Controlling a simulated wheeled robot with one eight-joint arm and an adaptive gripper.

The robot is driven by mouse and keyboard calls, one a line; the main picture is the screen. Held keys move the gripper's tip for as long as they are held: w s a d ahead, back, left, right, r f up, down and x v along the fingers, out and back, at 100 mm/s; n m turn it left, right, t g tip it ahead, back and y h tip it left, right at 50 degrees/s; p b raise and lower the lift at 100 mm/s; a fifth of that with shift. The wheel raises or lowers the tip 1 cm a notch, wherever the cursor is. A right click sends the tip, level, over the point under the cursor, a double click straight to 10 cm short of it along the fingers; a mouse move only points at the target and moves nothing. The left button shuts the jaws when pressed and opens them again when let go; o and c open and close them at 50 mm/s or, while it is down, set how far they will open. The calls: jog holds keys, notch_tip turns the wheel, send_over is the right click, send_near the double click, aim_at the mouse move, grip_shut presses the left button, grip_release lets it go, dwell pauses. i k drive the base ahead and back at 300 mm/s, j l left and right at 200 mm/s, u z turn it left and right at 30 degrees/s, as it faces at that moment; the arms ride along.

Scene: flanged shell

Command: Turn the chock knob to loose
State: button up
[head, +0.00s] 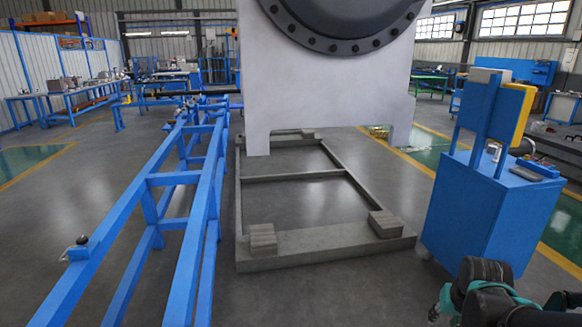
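A small dark knob (82,240) stands on a metal bracket at the near left, on the outer side of the long blue rail frame (130,210). It is the only knob I can make out, and I cannot read its setting or any marking at this size. Parts of my own arm, black with teal bands, show at the bottom right corner, far from the knob. I cannot make out my gripper's fingers in this view.
A large pale shell with a dark bolted flange (345,46) stands over a grey floor frame (325,235) with wooden blocks (263,240). A blue cabinet (485,215) with a yellow box (516,112) stands at right. Floor left of the rails is clear.

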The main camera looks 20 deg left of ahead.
aim_at(82, 241)
jog(key=i+u, duration=0.3)
jog(key=u, duration=0.15)
jog(key=i+u, duration=0.4)
jog(key=i+l+u, duration=0.15)
jog(key=u, duration=0.3)
jog(key=i+l+u, duration=0.25)
jog(key=u, duration=0.15)
jog(key=i+l+u, duration=0.2)
jog(key=l+u, duration=0.25)
jog(key=j, duration=0.15)
